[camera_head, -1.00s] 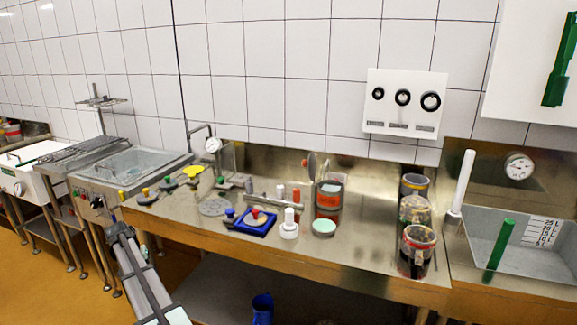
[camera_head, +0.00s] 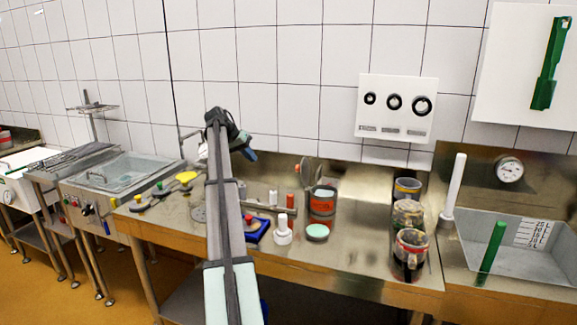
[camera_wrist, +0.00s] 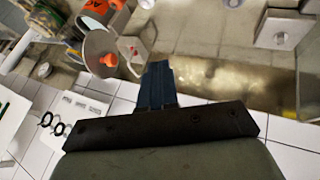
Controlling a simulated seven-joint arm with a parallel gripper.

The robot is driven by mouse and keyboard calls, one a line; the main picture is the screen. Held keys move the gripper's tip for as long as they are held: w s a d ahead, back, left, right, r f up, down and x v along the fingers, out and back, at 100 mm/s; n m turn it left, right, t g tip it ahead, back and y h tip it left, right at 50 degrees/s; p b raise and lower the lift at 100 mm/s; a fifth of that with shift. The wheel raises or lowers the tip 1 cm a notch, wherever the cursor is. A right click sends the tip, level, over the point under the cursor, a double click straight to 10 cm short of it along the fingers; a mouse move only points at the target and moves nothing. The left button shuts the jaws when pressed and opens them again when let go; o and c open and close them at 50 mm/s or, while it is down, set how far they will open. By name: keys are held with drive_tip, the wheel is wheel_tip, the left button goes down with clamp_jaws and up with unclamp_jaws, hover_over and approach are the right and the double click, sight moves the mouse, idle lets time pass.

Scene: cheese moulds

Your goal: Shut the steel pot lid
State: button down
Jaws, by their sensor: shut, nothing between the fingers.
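The steel pot (camera_head: 322,206) with an orange-red band stands near the middle of the counter. Its lid (camera_head: 311,171) is tilted up, open, at the pot's back left, with a reddish knob (camera_head: 298,168) on its outer face. In the wrist view the lid (camera_wrist: 99,46) shows as a grey disc beside the orange pot (camera_wrist: 92,16). My gripper (camera_head: 250,154) is raised above the counter, left of the lid and apart from it. Its dark blue fingers (camera_wrist: 158,82) are together and empty.
Several jars (camera_head: 408,214) stand in a row to the pot's right. A white-topped piece (camera_head: 283,232), a pale green disc (camera_head: 317,231) and a blue tray (camera_head: 257,232) lie in front. A sink (camera_head: 530,243) is at far right. Counter is clear between pot and jars.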

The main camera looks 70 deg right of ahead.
drive_tip(key=s+d+r, duration=0.3)
drive_tip(key=s, duration=0.2)
drive_tip(key=s+d+f, duration=0.3)
drive_tip(key=s+f, duration=0.4)
drive_tip(key=s, duration=0.1)
drive_tip(key=shift+d+f+m+g, duration=0.25)
drive_tip(key=shift+d+m+g, duration=0.15)
drive_tip(key=shift+s, duration=0.1)
